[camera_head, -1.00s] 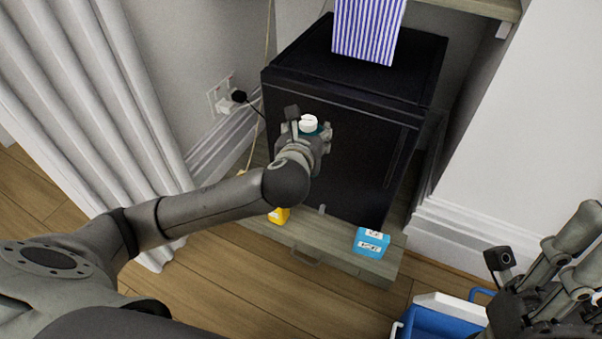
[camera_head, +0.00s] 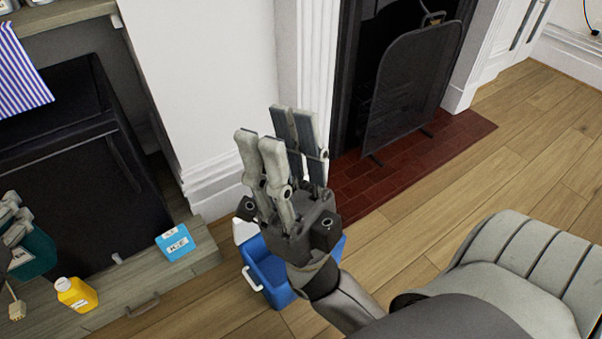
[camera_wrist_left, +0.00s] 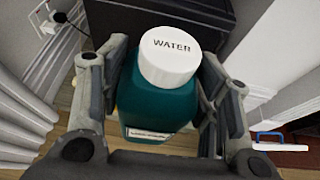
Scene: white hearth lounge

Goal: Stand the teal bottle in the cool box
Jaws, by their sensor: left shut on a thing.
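The teal bottle (camera_wrist_left: 158,108), with a white cap marked WATER, is between the fingers of my left gripper (camera_wrist_left: 163,60), which is shut on it. In the head view the teal bottle (camera_head: 36,256) shows at the left edge, partly behind my left gripper (camera_head: 14,215). The blue cool box (camera_head: 268,268) with a white handle stands on the floor, partly hidden by my right gripper (camera_head: 272,126). The right gripper is open and empty, above the box in the picture. The inside of the box is mostly hidden.
A black fridge (camera_head: 75,190) stands on a low wooden unit at left. A yellow bottle (camera_head: 76,294) and a blue labelled block (camera_head: 174,243) are on the unit's front. A fireplace screen (camera_head: 410,90) stands on red brick. Wooden floor is clear at right.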

